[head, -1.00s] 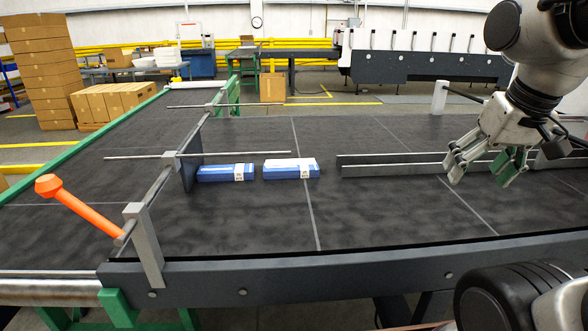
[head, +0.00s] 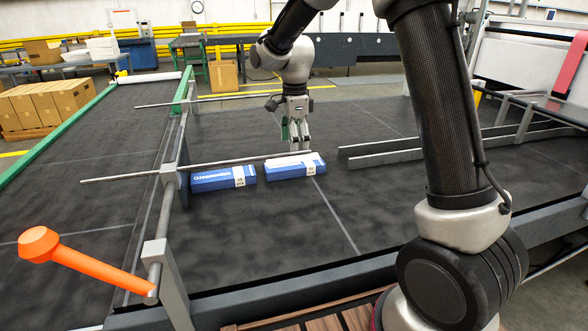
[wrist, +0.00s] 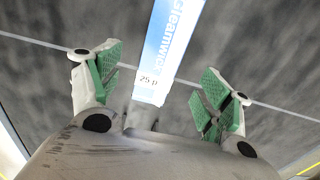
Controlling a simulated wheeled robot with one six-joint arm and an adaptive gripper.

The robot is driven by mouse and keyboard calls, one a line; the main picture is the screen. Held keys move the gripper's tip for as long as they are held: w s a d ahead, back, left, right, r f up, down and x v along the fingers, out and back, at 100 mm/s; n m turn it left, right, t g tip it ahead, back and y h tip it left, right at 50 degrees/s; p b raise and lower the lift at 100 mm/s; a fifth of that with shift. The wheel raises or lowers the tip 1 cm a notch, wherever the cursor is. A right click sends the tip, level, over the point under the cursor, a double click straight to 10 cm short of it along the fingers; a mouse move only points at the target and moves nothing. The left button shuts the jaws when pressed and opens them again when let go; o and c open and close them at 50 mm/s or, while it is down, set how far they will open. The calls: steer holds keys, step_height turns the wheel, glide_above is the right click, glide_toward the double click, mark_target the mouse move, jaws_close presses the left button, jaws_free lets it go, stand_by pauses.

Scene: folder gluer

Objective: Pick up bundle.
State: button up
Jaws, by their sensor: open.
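Two blue bundles with white label bands lie flat on the dark belt in the head view. The left bundle (head: 223,179) stands close to the guide plate; the right bundle (head: 294,169) lies beside it with a small gap. My gripper (head: 296,146) points down at the far side of the right bundle, its fingertips partly hidden behind it. In the wrist view my gripper (wrist: 160,72) is open, with green-padded fingers spread on either side of a bundle (wrist: 168,42) and its white label. The fingers appear apart from it.
A thin horizontal rod (head: 200,168) passes just behind the bundles, near my gripper. Metal guide rails (head: 440,146) run to the right. An orange-handled lever (head: 85,265) sticks out at the front left. The belt in front of the bundles is clear.

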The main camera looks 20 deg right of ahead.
mark_target(294, 164)
step_height(294, 164, down, 8)
steer(key=shift+w+r, duration=0.15)
steer(key=shift+r, duration=0.05)
steer(key=c, duration=1.2)
